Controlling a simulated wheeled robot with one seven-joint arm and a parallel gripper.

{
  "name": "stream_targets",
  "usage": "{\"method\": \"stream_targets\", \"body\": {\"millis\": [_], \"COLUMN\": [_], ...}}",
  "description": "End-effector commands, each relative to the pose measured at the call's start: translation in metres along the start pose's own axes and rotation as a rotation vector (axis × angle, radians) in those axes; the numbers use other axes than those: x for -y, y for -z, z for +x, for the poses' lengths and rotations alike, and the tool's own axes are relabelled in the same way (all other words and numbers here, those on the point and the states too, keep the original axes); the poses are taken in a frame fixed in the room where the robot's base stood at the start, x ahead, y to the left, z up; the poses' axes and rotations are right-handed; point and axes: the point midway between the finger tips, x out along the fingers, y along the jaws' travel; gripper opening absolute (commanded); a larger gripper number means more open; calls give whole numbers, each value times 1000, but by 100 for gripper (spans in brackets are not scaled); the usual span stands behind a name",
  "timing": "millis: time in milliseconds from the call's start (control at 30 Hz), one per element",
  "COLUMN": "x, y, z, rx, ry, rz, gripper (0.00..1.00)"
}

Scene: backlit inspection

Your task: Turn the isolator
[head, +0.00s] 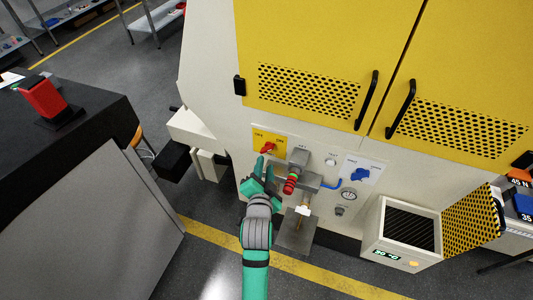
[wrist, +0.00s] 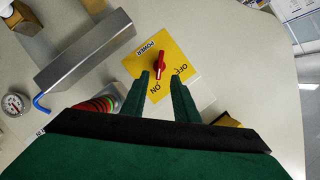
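The isolator is a red rotary handle (wrist: 160,65) on a yellow plate (wrist: 179,50) marked POWER, OFF and ON. In the head view the red handle (head: 267,148) is on the left of the cream machine front. In the wrist view the handle stands nearly upright in the picture; I cannot tell its exact switch position. My green gripper (head: 265,166) is just in front of and below the plate in the head view. In the wrist view my gripper (wrist: 160,78) is open, its fingers apart and empty, with the handle just beyond the gap between the tips.
A grey metal box-shaped part (wrist: 85,55) and a red-and-green ringed part (head: 291,184) are close beside my gripper. A blue knob (head: 360,175) and a gauge (head: 348,194) are further right. A vented box (head: 400,235) stands out at lower right.

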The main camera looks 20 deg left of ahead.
Motion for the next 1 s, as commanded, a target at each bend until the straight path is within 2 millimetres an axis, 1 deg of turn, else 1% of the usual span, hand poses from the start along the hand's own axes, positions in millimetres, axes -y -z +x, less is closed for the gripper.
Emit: {"method": "stream_targets", "body": {"millis": [33, 200, 400, 600, 867, 900, 1000], "x": [0, 0, 0, 0, 1, 1, 1], "y": [0, 0, 0, 0, -1, -1, -1], "z": [10, 41, 67, 78, 79, 79, 79], "rx": [-1, -1, -1, -1, 0, 0, 0], "ry": [0, 0, 1, 0, 1, 1, 1], "rz": [-1, -1, -1, -1, -1, -1, -1], "gripper": [27, 27, 27, 27, 27, 23, 0]}}
